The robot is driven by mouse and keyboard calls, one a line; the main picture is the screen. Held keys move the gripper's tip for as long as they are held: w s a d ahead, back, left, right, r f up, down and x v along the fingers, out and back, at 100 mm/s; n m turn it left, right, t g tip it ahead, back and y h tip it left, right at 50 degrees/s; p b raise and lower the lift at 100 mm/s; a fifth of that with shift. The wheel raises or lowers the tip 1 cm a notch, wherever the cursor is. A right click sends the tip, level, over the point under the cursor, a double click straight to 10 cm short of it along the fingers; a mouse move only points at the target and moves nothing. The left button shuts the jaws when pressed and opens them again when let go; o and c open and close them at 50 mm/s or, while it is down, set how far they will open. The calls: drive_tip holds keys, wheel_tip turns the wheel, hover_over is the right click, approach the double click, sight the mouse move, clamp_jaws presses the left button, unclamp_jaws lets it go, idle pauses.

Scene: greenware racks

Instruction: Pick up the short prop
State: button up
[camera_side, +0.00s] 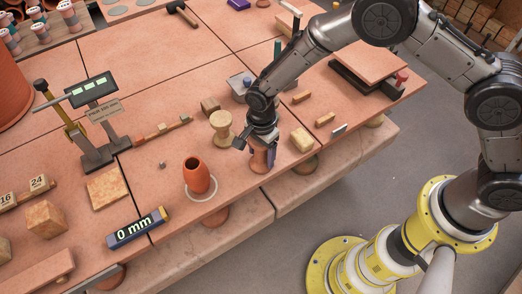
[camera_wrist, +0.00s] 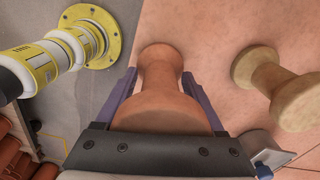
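A reddish-brown spool-shaped prop (camera_side: 261,158) stands upright near the front edge of the table. It also shows in the wrist view (camera_wrist: 160,80), between the purple fingers. My gripper (camera_side: 260,150) points down over this prop with one finger on each side. In the wrist view my gripper (camera_wrist: 160,75) looks open, with small gaps beside the prop's narrow waist. A pale tan spool-shaped prop (camera_side: 221,130) stands just left of it, and in the wrist view (camera_wrist: 280,88) it is at the right, outside the fingers. I cannot tell for certain which prop is shorter.
An orange vase (camera_side: 196,175) on a pale ring stands to the left, near a "0 mm" display (camera_side: 137,228). Small tan blocks (camera_side: 301,139) lie right of my gripper. A grey metal holder (camera_side: 240,84) stands behind. The table's front edge is close.

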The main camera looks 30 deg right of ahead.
drive_tip(key=shift+r, duration=0.1)
clamp_jaws()
